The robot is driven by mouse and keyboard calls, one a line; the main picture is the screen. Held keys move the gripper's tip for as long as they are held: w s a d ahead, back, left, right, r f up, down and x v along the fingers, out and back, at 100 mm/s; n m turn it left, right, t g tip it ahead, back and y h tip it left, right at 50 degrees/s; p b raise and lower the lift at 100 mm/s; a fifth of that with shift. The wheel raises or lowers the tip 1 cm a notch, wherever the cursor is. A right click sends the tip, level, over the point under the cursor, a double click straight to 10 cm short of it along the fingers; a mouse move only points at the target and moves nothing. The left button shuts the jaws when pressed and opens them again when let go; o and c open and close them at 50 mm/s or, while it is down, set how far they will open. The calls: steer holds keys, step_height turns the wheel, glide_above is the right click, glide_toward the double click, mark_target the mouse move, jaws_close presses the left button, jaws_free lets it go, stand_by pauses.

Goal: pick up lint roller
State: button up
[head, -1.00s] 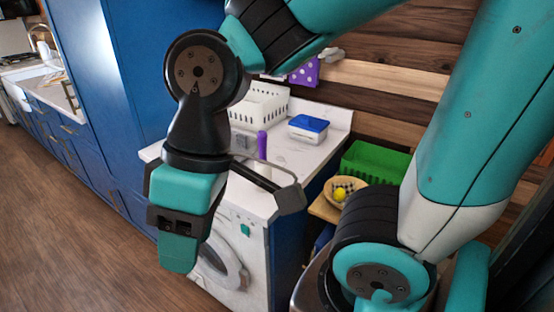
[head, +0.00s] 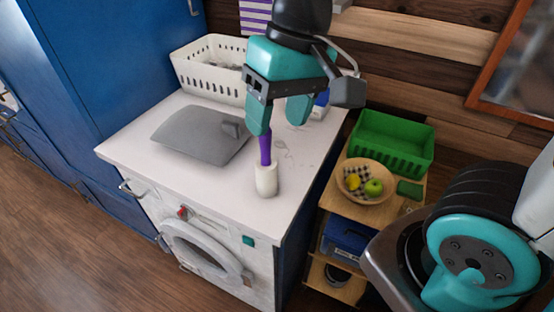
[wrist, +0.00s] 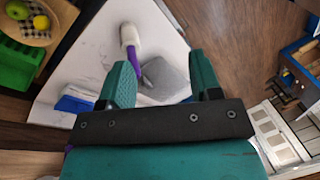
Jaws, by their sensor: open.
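The lint roller has a white roller head (head: 266,180) and a purple handle (head: 265,150). It is on the white countertop near the front edge; I cannot tell whether it stands or lies. My gripper (head: 278,115) is open and empty, above and behind the roller, and its left finger overlaps the handle's top in the head view. In the wrist view, the roller (wrist: 131,37) shows ahead of my gripper (wrist: 160,65), left of centre, with the handle running back towards the left finger. I see no contact.
A grey dustpan-like item (head: 195,135) lies left of the roller. A white basket (head: 188,72) stands at the back, a blue-lidded box (head: 320,105) behind my gripper. Right of the counter (head: 140,160), a lower shelf holds a green crate (head: 395,142) and a fruit bowl (head: 360,194).

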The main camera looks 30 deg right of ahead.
steer(key=w+d+r+m+h, duration=0.1)
steer(key=w+d+m, duration=0.1)
steer(key=w+m, duration=0.4)
steer(key=w+d+r+m+h, duration=0.1)
steer(key=w+r+m+h, duration=0.1)
steer(key=w+m, duration=0.4)
step_height(320, 180, down, 12)
steer(key=p, duration=0.3)
steer(key=shift+s+d, duration=0.1)
steer(key=shift+d, duration=0.05)
steer(key=p, duration=0.2)
glide_above(266, 163)
steer(key=w, duration=0.1)
steer(key=shift+w+d+f, duration=0.1)
steer(key=shift+d+f, duration=0.05)
steer(key=shift+f, duration=1.2)
steer(key=shift+d+f, duration=0.1)
steer(key=shift+f, duration=1.2)
jaws_close()
